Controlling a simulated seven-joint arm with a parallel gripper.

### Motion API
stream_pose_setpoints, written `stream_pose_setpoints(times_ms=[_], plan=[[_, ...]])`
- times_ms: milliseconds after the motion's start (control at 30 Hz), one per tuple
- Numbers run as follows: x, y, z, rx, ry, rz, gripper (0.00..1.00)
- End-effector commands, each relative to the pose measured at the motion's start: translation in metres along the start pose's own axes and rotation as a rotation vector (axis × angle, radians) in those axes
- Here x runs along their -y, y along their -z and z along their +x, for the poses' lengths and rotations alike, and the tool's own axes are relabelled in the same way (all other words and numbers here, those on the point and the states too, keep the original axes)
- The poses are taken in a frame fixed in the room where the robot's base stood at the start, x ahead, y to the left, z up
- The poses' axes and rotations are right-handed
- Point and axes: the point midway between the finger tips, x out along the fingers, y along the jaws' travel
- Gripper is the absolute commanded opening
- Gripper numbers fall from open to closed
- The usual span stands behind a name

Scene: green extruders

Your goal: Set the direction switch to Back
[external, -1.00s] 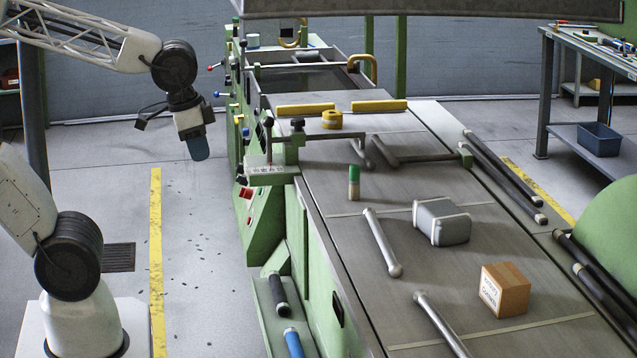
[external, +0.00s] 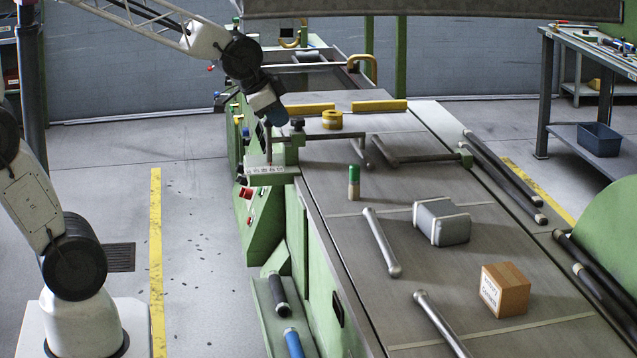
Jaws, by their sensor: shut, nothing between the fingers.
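My gripper (external: 277,117) is at the upper middle of the external view, tilted down, its blue-grey tip shut and empty. It overlaps the top of an upright lever (external: 268,148) on the green machine's near left edge. The lever's dark knob is hidden behind the gripper; I cannot tell whether they touch. The lever stands over a pale label plate (external: 265,171) whose marks are too small to read. I cannot tell for certain which control is the direction switch. A second dark knob (external: 297,124) is just right of the gripper.
The green machine's front panel (external: 250,205) carries red and other buttons below the plate. Several small coloured-knob levers line its left side. A yellow roll (external: 332,119) and yellow bars (external: 379,105) lie on the top. The floor left of the machine is clear.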

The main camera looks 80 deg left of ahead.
Motion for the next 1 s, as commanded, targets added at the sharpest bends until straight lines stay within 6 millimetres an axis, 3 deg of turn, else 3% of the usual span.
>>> stream_pose_setpoints(times_ms=[500,1000], plan=[[0.132,0.032,0.071,-0.113,0.191,0.096,0.00],[0.271,0.020,0.132,-0.174,0.408,0.210,0.00]])
